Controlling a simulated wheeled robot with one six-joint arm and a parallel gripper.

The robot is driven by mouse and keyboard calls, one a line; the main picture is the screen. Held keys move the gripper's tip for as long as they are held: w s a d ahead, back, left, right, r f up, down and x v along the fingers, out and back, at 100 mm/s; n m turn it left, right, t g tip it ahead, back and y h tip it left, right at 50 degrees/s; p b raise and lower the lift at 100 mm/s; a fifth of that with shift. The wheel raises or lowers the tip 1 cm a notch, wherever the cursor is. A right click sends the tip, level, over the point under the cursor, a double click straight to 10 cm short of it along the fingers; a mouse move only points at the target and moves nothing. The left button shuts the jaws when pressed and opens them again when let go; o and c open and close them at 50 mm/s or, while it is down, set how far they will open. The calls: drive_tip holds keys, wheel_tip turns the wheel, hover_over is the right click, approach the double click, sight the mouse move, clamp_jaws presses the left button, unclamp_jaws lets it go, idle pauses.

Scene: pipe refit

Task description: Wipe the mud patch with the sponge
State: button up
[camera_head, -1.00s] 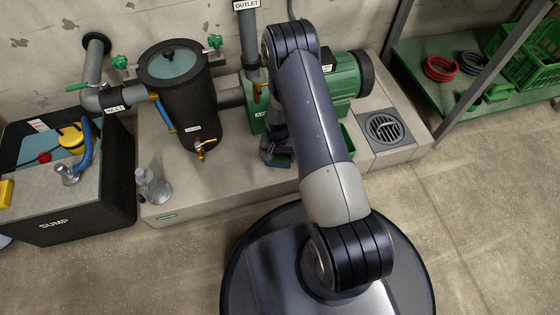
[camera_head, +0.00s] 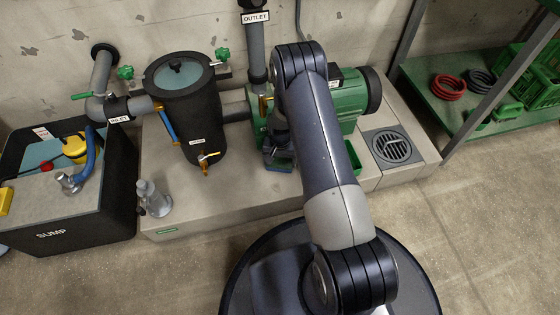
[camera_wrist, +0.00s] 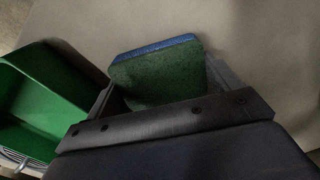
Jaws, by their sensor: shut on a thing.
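My gripper (camera_head: 277,153) is low over the concrete plinth, between the black strainer pot and the green pump. It is shut on the sponge (camera_wrist: 158,76), a pad with a green face and a blue layer along its far edge. The sponge sits between the two fingers in the wrist view. In the head view only a small part of the sponge (camera_head: 282,166) shows below the gripper. I cannot tell whether it touches the plinth. I see no mud patch in either view; the arm and sponge hide part of the plinth.
A green tray (camera_wrist: 38,95) lies left of the gripper in the wrist view. The black strainer pot (camera_head: 190,120) with its tap stands left, and the green pump (camera_head: 350,105) right. A floor drain (camera_head: 392,147) and a grey metal fitting (camera_head: 153,198) are on the plinth.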

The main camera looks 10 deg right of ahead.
sight(276, 175)
drive_tip(key=shift+s+p, duration=0.65)
drive_tip(key=shift+s, duration=3.3)
drive_tip(key=shift+s+a+f, duration=0.1)
drive_tip(key=shift+s+f, duration=0.05)
drive_tip(key=shift+s, duration=2)
drive_tip(key=shift+a, duration=1.05)
drive_tip(key=shift+w, duration=0.15)
drive_tip(key=shift+w+r+b, duration=0.15)
drive_tip(key=shift+w+b, duration=0.2)
drive_tip(key=shift+w, duration=0.7)
drive_tip(key=shift+w+r+b, duration=0.1)
drive_tip(key=shift+w+b, duration=0.2)
drive_tip(key=shift+w, duration=0.75)
drive_tip(key=shift+w+f, duration=0.15)
drive_tip(key=shift+w, duration=3.75)
